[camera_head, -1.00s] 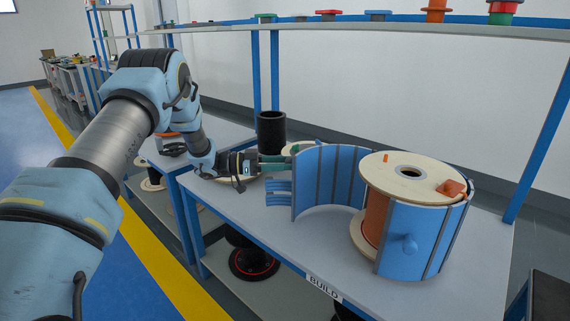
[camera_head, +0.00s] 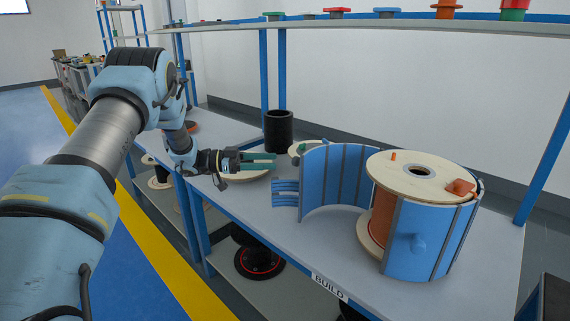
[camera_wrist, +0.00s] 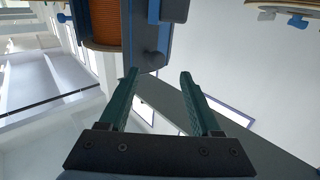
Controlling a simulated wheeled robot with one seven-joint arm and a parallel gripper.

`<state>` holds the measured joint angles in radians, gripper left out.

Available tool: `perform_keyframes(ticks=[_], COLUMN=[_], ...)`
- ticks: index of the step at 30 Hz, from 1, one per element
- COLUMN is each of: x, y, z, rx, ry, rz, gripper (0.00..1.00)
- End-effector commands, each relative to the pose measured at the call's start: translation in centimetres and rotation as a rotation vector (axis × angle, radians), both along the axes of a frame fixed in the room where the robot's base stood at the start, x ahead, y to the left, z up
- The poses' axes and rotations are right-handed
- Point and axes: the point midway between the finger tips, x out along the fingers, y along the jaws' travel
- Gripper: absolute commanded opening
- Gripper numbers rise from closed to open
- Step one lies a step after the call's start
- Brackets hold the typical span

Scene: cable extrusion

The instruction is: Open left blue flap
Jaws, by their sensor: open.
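The left blue flap (camera_head: 335,177) is a curved panel with dark ribs. In the head view it stands swung out to the left of the spool (camera_head: 384,215). The spool has pale wooden flanges and orange cable. Another blue panel (camera_head: 408,240) with a knob wraps the spool's front. My gripper (camera_head: 275,161) is left of the left flap, apart from it, with green fingers pointing right. In the wrist view my gripper (camera_wrist: 158,77) is open with nothing between its fingers. Orange cable (camera_wrist: 104,22) and part of a blue panel show beyond the fingers there.
The grey workbench (camera_head: 300,245) has free room in front of the flap. A black cylinder (camera_head: 279,131) stands behind my gripper. A slotted blue piece (camera_head: 286,193) sticks out left of the flap. A long shelf (camera_head: 350,25) runs above, on blue posts.

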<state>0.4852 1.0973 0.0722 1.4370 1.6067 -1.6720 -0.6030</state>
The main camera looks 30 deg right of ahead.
Motion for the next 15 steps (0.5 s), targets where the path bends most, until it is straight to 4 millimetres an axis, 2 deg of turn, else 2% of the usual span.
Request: perform_keyframes(ticks=[6,15], x=[1.5,1.7], y=[2.2,2.6], z=[0.0,0.0], rx=[0.001,0.002], ry=[-0.002,-0.002], rz=[0.004,0.004], gripper=[0.65,0.65])
